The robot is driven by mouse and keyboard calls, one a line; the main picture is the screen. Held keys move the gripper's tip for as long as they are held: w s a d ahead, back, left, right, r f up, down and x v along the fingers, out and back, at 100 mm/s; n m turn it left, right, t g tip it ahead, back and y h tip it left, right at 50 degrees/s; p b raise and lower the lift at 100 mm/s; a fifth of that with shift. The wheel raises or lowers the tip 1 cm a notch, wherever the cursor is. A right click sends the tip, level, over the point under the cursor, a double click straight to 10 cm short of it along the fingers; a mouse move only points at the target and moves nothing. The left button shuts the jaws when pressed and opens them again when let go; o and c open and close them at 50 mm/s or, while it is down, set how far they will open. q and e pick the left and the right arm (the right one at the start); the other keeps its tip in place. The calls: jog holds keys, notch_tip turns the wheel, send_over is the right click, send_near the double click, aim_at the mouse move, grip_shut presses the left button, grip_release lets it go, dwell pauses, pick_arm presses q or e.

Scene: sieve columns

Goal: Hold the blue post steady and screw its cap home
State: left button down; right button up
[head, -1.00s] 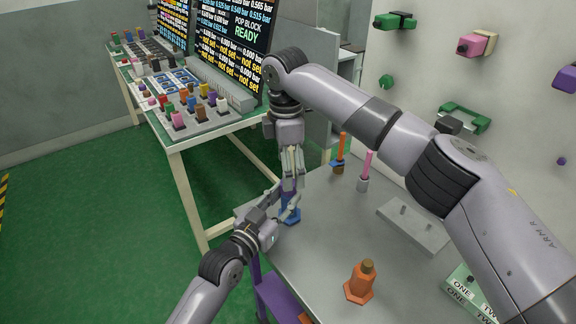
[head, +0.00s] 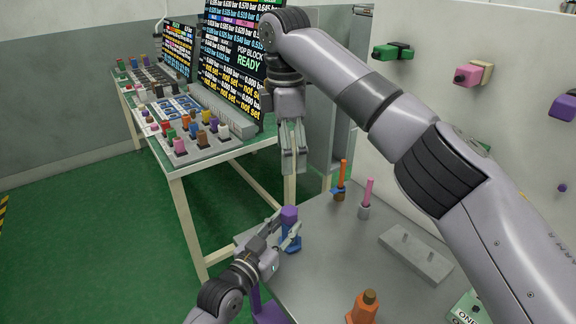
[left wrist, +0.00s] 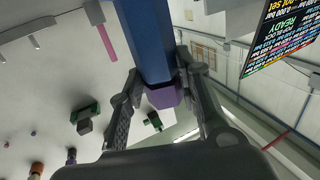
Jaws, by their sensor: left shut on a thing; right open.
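The blue post (head: 291,243) stands upright near the left edge of the grey bench (head: 330,265). A purple cap (head: 289,214) sits on its top; I cannot tell how far down it is screwed. My left gripper (head: 284,232) is shut around the post from the left, below the cap. In the left wrist view the blue post (left wrist: 147,40) runs between the two fingers, with the purple cap (left wrist: 163,97) at its end. My right gripper (head: 293,172) hangs straight above the cap, open and empty, with a gap between them.
An orange post with a brown top (head: 364,307) stands at the bench's front. A grey block with pegs (head: 415,256), a pink rod in a grey base (head: 366,198) and an orange rod (head: 342,178) stand to the right. A side table (head: 215,150) with several pegs is behind.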

dwell(0.3)
pick_arm(q)
jog(key=c, duration=1.1)
grip_release()
jog(key=v, duration=1.2)
